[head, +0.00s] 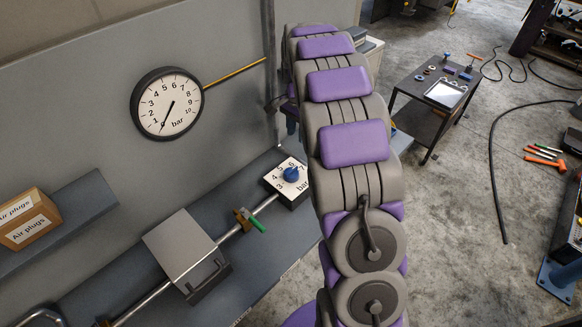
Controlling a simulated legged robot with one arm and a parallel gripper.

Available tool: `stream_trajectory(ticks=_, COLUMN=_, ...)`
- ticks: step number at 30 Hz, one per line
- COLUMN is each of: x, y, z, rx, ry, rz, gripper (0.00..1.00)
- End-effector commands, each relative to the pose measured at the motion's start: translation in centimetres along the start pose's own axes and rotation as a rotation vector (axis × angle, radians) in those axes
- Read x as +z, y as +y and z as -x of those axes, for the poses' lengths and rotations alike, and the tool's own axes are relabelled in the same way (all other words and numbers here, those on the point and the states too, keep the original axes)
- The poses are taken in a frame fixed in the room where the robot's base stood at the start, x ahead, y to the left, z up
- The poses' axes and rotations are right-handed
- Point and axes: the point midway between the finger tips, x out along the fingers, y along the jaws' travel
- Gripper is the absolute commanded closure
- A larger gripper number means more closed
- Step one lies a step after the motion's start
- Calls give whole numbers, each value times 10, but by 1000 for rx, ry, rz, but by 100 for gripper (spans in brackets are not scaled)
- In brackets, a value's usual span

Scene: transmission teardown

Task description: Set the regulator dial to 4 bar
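I cannot tell which number the knob points to. A round pressure gauge (167,103) marked in bar hangs on the grey wall; its needle points down at about 0. A valve with a green handle (256,224) sits on the pipe left of the dial, its handle lying across the pipe. My purple and grey arm rises just right of the dial.
A grey box (181,246) sits on the pipe line along the bench (85,262). A dark cart (432,97) holds small parts. A hose (493,150) and several tools (545,152) lie to the right.

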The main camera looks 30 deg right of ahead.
Motion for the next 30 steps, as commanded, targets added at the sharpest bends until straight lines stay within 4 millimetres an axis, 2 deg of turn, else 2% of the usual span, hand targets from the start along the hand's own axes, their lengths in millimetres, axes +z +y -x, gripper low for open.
stream_trajectory(ticks=9, x=24, y=-8, z=-61, rx=11, ry=20, rz=6, gripper=62)
stream_trajectory(ticks=18, x=8, y=-2, z=-121, rx=5, ry=4, rz=4, gripper=62)
stream_trajectory(ticks=24, x=5, y=-1, z=-145, rx=3, ry=2, rz=3, gripper=62)
stream_trajectory(ticks=30, x=17, y=-6, z=-150, rx=5, ry=15, rz=6, gripper=62)
